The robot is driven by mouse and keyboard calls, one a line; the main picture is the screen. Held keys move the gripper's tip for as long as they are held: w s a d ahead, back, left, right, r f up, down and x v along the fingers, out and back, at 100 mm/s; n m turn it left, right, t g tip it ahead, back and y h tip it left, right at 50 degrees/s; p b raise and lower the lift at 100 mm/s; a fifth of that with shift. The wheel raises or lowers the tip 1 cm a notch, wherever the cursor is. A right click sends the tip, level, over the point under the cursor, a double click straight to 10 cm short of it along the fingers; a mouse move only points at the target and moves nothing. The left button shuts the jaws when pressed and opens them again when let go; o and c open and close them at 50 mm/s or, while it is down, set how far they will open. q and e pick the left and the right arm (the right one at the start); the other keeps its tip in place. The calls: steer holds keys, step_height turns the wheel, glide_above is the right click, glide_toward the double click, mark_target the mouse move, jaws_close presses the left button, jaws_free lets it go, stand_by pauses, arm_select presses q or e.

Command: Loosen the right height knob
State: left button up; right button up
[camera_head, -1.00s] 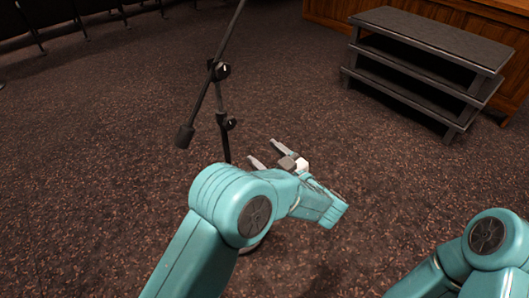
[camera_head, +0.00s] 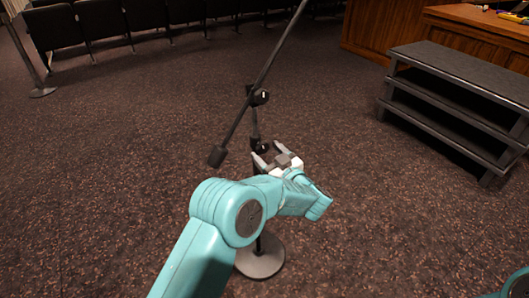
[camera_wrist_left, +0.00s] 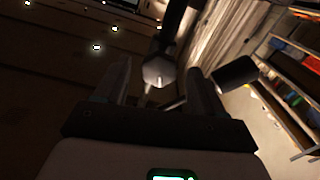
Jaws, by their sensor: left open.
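A dark microphone stand (camera_head: 256,122) stands upright on a round grey base, with a slanted boom across its top. A small dark height knob (camera_head: 259,146) sits on the pole below the boom joint. My left gripper (camera_head: 268,154) is open, its fingertips close to this knob. In the left wrist view the knob (camera_wrist_left: 158,72) shows as a pale faceted end in the gap between the two open fingers (camera_wrist_left: 158,85). I cannot tell whether the fingers touch it. My right gripper is out of view.
Grey steps (camera_head: 455,70) and a wooden desk (camera_head: 480,30) stand at right. Seats (camera_head: 95,20) and another pole stand at back left. Carpet around the stand is clear.

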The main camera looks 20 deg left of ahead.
arm_select(q)
steer(key=shift+x, duration=1.15)
steer(key=shift+c, duration=0.3)
steer(key=c, duration=1)
